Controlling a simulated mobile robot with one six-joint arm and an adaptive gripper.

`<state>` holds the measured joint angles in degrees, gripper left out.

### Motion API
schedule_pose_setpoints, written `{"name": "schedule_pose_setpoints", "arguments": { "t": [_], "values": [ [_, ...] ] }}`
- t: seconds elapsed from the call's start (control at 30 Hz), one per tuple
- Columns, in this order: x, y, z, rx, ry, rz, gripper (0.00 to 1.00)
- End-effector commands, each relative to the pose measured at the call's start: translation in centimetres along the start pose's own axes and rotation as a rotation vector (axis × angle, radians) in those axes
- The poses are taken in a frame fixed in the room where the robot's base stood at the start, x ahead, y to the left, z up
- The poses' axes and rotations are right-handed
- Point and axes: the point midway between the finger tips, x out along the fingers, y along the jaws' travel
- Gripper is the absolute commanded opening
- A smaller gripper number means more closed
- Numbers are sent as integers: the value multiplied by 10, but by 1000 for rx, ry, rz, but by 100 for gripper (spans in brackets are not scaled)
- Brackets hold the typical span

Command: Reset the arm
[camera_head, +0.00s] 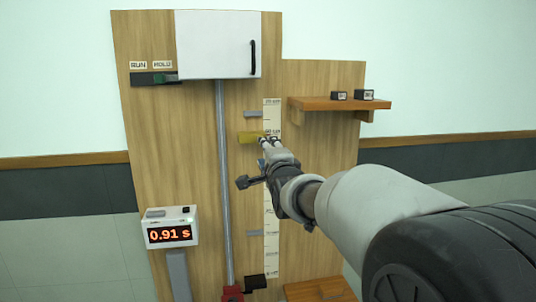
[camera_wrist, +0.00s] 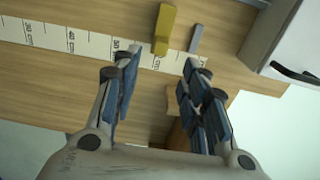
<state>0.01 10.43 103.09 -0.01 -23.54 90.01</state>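My gripper (camera_head: 268,142) is stretched out in front of the wooden board, beside the vertical scale. In the wrist view my gripper (camera_wrist: 163,57) has its two fingers wide apart with nothing held between them. A yellow block (camera_wrist: 164,30) on the board lies just beyond the gap between the fingertips. My arm comes in from the lower right of the head view.
A white cabinet (camera_head: 217,45) with a black handle is at the top. A metal rail (camera_head: 222,170) runs down from it beside the scale (camera_head: 271,235). A shelf (camera_head: 335,104) with two small dark blocks is upper right. A timer (camera_head: 170,228) reading 0.91 s stands lower left.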

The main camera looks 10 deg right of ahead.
Motion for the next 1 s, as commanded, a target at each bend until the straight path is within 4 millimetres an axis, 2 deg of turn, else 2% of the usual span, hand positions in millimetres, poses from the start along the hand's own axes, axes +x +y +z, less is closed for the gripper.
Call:
{"name": "schedule_pose_setpoints", "arguments": {
  "t": [0.37, 0.47, 0.53, 0.67, 0.8, 0.87, 1.0],
  "values": [
    [-5, 1, 0, -2, 0, 2, 40],
    [-14, 11, 0, -46, -1, 33, 40],
    [-33, 30, 0, -129, -6, 93, 40],
    [-94, 91, 0, -377, -52, 277, 40],
    [-174, 165, -1, -663, -168, 480, 40],
    [-209, 196, -1, -773, -232, 556, 40],
    [-290, 266, -1, -1004, -413, 709, 40]
  ]
}}
